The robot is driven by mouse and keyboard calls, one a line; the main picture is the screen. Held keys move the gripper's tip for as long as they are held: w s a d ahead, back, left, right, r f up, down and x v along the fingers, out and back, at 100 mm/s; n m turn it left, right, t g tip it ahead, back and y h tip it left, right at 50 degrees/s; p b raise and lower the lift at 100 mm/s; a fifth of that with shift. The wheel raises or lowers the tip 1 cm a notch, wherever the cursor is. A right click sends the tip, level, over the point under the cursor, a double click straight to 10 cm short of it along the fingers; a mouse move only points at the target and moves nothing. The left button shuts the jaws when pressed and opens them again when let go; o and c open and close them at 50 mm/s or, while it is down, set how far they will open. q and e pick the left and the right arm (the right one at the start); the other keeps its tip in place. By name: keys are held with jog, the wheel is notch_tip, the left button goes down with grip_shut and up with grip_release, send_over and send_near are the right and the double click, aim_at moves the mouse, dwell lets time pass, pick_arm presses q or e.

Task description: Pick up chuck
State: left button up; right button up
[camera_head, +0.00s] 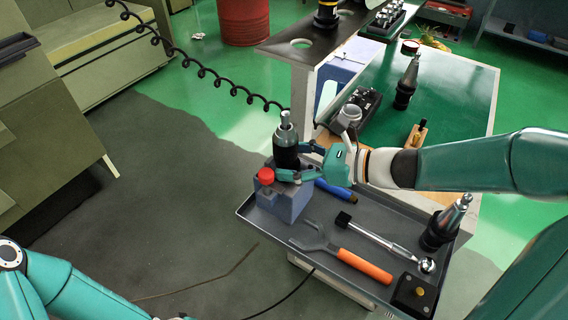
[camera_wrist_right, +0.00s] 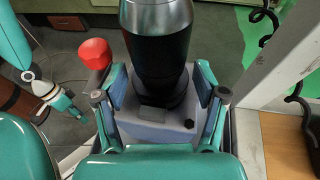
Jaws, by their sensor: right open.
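The chuck (camera_head: 286,145), a black cylinder with a silver-grey tapered top, stands upright in a blue-grey block (camera_head: 286,203) at the tray's left corner. My right gripper (camera_head: 292,163) is open, reaching in from the right, with one finger on each side of the chuck's lower part. In the right wrist view the chuck (camera_wrist_right: 157,48) stands between the spread fingers (camera_wrist_right: 160,90), with gaps beside its base. My left arm is low at the left in the head view. Its gripper (camera_wrist_right: 66,103) shows small at the left of the wrist view, its jaws unclear.
A red knob (camera_head: 266,175) sits on the block beside the chuck. The grey tray (camera_head: 330,268) also holds an orange-handled fork tool (camera_head: 345,255), a hammer-like tool (camera_head: 375,236) and another tapered holder (camera_head: 445,222). A raised shelf (camera_head: 335,45) and coiled cable (camera_head: 215,80) are behind.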

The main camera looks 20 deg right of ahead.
jog(key=shift+x, duration=1)
jog(key=c, duration=1.3)
notch_tip(320, 180, up, 20)
jog(key=p, duration=0.5)
jog(key=shift+r, duration=0.25)
jog(key=shift+c, duration=0.2)
